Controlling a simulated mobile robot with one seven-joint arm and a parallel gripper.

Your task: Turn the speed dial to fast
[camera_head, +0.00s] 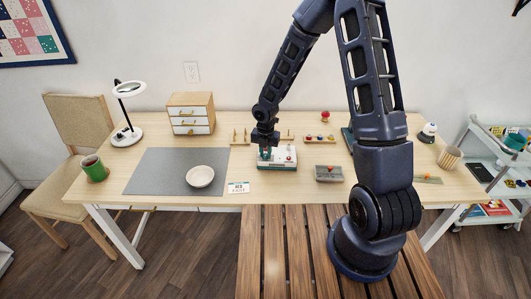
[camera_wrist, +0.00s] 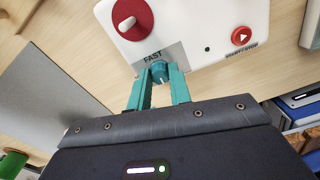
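The white machine panel (camera_wrist: 190,32) fills the top of the wrist view. A round teal knob (camera_wrist: 160,72), which looks like the speed dial, sits on a grey plate beside the printed word FAST (camera_wrist: 153,57). My gripper (camera_wrist: 160,76) has its two teal fingers close together, one on each side of this knob, and seems shut on it. The knob's pointer is hidden, so its setting cannot be read. In the head view my gripper (camera_head: 265,149) is down at the left end of the white and teal machine (camera_head: 283,163).
The panel also has a red dial (camera_wrist: 131,18) with a white pointer and a red start/stop button (camera_wrist: 241,36). A grey tray (camera_head: 329,174) stands to the machine's right, a card (camera_head: 238,187) and bowl (camera_head: 200,177) to its left. Wooden spool racks (camera_head: 240,139) stand behind.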

